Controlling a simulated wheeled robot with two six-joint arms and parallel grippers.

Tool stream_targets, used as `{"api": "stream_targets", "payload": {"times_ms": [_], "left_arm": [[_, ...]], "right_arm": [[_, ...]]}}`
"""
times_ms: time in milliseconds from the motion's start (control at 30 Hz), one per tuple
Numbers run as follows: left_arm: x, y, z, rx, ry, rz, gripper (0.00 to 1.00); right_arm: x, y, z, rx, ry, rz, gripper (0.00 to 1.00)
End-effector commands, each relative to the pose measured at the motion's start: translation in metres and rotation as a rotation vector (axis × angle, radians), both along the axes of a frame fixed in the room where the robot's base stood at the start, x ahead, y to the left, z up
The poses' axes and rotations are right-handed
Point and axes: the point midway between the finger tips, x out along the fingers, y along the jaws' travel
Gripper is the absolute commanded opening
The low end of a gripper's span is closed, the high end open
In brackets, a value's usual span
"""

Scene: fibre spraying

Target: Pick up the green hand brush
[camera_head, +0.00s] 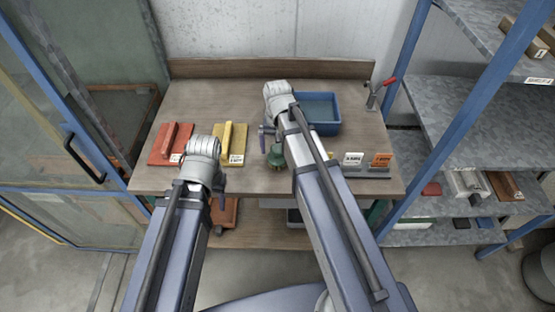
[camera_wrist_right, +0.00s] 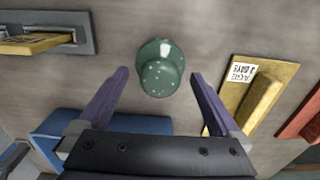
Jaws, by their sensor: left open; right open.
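The green hand brush (camera_head: 276,156) is on the wooden table, partly hidden by my right arm in the head view. In the right wrist view the brush (camera_wrist_right: 160,68) looks like a rounded green piece with pale dots. My right gripper (camera_head: 270,137) is above it, open and empty. In the wrist view its fingers (camera_wrist_right: 158,80) lie on either side of the brush in the picture, with gaps on both sides. My left gripper (camera_head: 220,200) is open near the table's front edge, to the left of the brush.
A yellow float (camera_head: 231,143) and a red float (camera_head: 170,144) lie left on the table (camera_head: 250,182). A blue tray (camera_head: 328,130) stands behind my right arm. A holder with labels (camera_head: 366,172) and a red-handled clamp (camera_head: 377,95) are right.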

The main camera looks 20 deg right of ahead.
Motion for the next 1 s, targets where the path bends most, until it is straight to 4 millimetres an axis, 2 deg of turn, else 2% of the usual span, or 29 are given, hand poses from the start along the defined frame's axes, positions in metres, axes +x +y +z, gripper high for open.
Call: {"api": "stream_targets", "payload": {"times_ms": [33, 233, 567, 1000], "left_arm": [[0.000, 0.000, -0.012, 0.000, 0.000, 0.000, 0.50], [0.000, 0.000, -0.037, 0.000, 0.000, 0.000, 0.50], [0.000, 0.000, -0.039, 0.000, 0.000, 0.000, 0.50], [0.000, 0.000, -0.039, 0.000, 0.000, 0.000, 0.50]], "right_arm": [[-0.002, 0.000, -0.012, 0.000, 0.000, 0.000, 1.00], [-0.004, 0.001, -0.036, 0.000, 0.000, 0.000, 1.00], [-0.004, 0.001, -0.039, 0.000, 0.000, 0.000, 1.00], [-0.004, 0.001, -0.039, 0.000, 0.000, 0.000, 0.53]]}}
